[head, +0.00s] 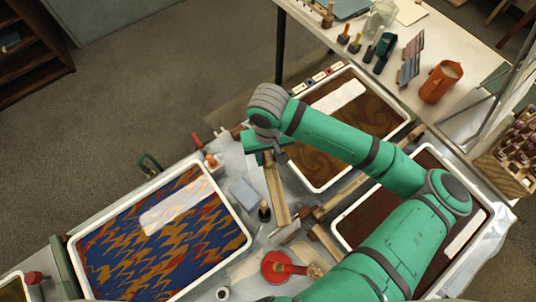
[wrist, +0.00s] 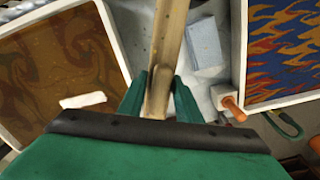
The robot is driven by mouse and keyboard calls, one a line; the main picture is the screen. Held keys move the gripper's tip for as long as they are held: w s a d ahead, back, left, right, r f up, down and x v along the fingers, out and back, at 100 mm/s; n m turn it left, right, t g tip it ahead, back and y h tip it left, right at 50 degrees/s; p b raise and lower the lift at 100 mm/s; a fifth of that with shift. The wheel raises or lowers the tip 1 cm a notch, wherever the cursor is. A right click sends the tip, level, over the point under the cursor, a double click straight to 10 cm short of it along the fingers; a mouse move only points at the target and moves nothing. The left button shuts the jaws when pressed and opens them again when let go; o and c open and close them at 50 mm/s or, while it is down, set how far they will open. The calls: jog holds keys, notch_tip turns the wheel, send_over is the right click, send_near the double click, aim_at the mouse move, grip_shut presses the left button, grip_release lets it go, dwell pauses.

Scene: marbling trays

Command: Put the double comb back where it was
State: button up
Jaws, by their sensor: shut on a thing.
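My gripper (head: 268,156) is shut on one end of a long wooden bar, which I take to be the double comb (head: 276,190). In the wrist view the bar (wrist: 170,45) runs away from between the two green fingertips (wrist: 160,92). In the head view it extends towards the front, over the strip between the trays. I cannot tell whether its far end touches anything. Its teeth are not clear in either view.
A blue and orange marbled tray (head: 73,243) lies left, a brown swirled tray (head: 318,189) behind right, a dark red tray (head: 338,233) front right. Between them are a grey-blue block (head: 245,194), a red dish (head: 272,268) and other wooden pieces (head: 340,196). A side table (head: 460,50) stands back right.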

jog(key=o, duration=1.1)
jog(key=shift+r, duration=0.15)
notch_tip(320, 180, up, 13)
